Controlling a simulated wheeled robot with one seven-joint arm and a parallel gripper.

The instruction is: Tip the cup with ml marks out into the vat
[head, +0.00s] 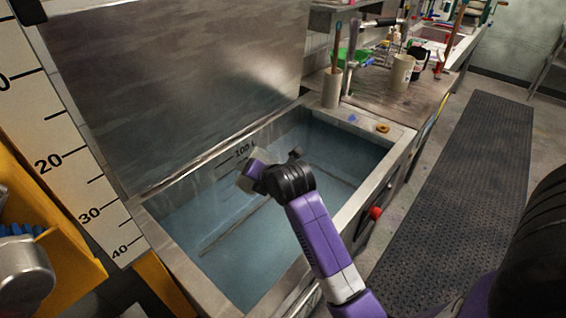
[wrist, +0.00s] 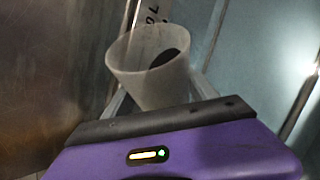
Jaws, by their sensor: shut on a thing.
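A pale, translucent cup (head: 248,174) is between the fingers of my gripper (head: 259,168), over the open vat (head: 166,262). In the wrist view the cup (wrist: 135,80) shows its round mouth, with a dark patch inside toward the right. It looks tilted there; I cannot make out any ml marks on it. My gripper (wrist: 158,95) is shut on the cup, one finger at each side. The vat is a rectangular metal basin with bluish liquid and a "100" mark on its far inner wall. My gripper partly hides the cup in the head view.
A raised metal panel (head: 180,80) stands behind the vat. A holder with tools (head: 332,88) and a small brown ring (head: 383,128) sit at the vat's far right corner. A beige mug (head: 402,72) stands on the bench beyond. A ribbed floor mat (head: 465,170) lies clear at right.

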